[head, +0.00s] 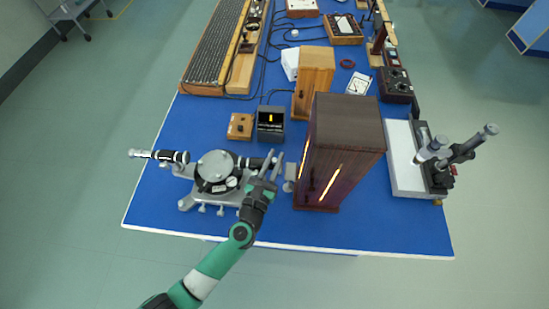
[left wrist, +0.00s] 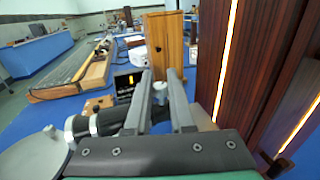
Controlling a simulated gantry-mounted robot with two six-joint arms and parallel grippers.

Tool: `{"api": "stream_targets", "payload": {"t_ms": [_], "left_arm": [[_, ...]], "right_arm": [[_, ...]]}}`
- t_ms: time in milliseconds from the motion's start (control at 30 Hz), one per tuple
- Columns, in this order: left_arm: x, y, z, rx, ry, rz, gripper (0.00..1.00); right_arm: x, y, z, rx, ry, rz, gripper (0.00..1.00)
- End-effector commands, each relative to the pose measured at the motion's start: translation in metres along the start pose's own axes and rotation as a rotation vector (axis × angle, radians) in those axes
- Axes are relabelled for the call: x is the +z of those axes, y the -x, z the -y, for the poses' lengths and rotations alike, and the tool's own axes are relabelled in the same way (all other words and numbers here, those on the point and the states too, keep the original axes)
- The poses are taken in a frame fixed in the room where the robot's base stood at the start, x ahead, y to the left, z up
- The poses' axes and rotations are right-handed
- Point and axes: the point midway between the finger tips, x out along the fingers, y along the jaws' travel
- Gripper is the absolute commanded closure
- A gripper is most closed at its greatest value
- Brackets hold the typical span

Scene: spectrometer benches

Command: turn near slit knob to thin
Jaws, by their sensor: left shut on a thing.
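The near spectrometer (head: 217,172) has a round dark-topped table on a grey base. Its black slit tube (left wrist: 100,122) runs toward my left gripper (head: 272,163). In the left wrist view the gripper's two grey fingers (left wrist: 160,75) stand on either side of a small pale slit knob (left wrist: 160,91) and are shut on it. The knob is hard to make out in the head view behind the fingers. Which way the knob is turned cannot be told. My right gripper is in neither view.
A tall dark-brown lamp housing (head: 345,125) with glowing slits stands just right of the gripper. Behind are a small black display box (head: 271,122), a wooden box (head: 314,75) and a small wooden control box (head: 240,126). A white-based instrument (head: 402,165) stands at right. The blue bench front is clear.

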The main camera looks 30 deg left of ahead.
Motion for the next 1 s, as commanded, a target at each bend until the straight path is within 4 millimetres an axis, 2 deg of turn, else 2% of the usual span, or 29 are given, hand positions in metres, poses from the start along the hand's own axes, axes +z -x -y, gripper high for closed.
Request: {"api": "stream_targets", "payload": {"t_ms": [33, 167, 200, 467, 567, 667, 900, 1000], "left_arm": [[0.0, 0.0, 0.0, 0.0, 0.0, 0.0, 0.75], [0.0, 0.0, 0.0, -0.001, 0.0, 0.0, 0.51], [0.0, 0.0, 0.0, -0.001, 0.0, 0.0, 0.48], [0.0, 0.001, 0.0, -0.001, 0.0, 0.0, 0.48], [-0.001, 0.008, 0.0, -0.002, -0.001, -0.002, 0.48], [0.0, 0.024, 0.001, -0.004, 0.0, -0.002, 0.48], [-0.001, 0.081, 0.001, -0.006, -0.002, -0.003, 0.48], [-0.001, 0.1, 0.001, -0.005, -0.002, -0.002, 0.48]], "right_arm": [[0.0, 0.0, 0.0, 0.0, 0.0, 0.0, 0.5], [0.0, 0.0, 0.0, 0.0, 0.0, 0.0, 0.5], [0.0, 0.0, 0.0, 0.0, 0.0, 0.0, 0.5], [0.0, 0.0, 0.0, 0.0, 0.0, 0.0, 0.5], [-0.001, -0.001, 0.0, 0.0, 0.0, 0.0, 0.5], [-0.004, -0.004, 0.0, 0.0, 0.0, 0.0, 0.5], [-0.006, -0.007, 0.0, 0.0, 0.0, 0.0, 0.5], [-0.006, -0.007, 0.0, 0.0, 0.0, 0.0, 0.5]]}}
